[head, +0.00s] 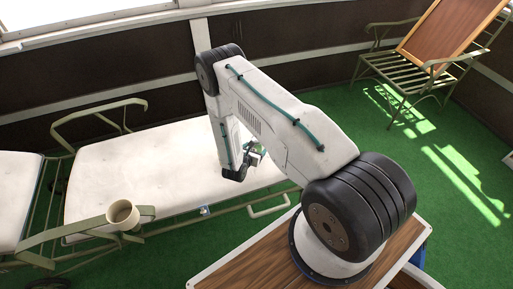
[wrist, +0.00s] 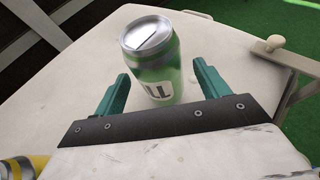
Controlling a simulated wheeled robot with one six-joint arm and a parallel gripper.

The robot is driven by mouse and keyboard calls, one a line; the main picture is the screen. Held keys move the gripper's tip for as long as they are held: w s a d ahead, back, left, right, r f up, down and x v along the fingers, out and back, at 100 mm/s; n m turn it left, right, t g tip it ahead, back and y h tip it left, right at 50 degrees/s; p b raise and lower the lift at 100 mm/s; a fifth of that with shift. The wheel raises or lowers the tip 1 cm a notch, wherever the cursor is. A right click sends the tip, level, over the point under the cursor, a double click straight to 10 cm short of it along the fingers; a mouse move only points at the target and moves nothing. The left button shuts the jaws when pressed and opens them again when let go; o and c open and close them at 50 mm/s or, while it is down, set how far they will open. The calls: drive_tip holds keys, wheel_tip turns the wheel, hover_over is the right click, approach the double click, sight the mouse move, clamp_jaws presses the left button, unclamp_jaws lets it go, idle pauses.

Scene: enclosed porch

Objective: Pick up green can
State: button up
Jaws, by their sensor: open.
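The green can (wrist: 154,66) stands upright on a white cushion in the wrist view. It has a silver top and dark lettering on a pale label. My gripper (wrist: 160,83) is open, with one teal finger on each side of the can's near lower part. Whether the fingers touch it I cannot tell. In the head view my gripper (head: 254,153) is small, low over the white lounger seat and partly hidden by my arm. A bit of green shows beside it there, too small to make out well.
The white-cushioned lounger (head: 150,165) has metal armrests. A beige cup (head: 122,214) sits on the near armrest. A wood-topped table (head: 260,262) is below my arm. A metal chair (head: 425,60) stands at the back right. The green floor between is clear.

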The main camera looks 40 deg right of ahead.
drive_tip(key=shift+x, duration=1.1)
drive_tip(key=c, duration=1.2)
drive_tip(key=shift+r, duration=0.1)
drive_tip(key=shift+c, duration=0.2)
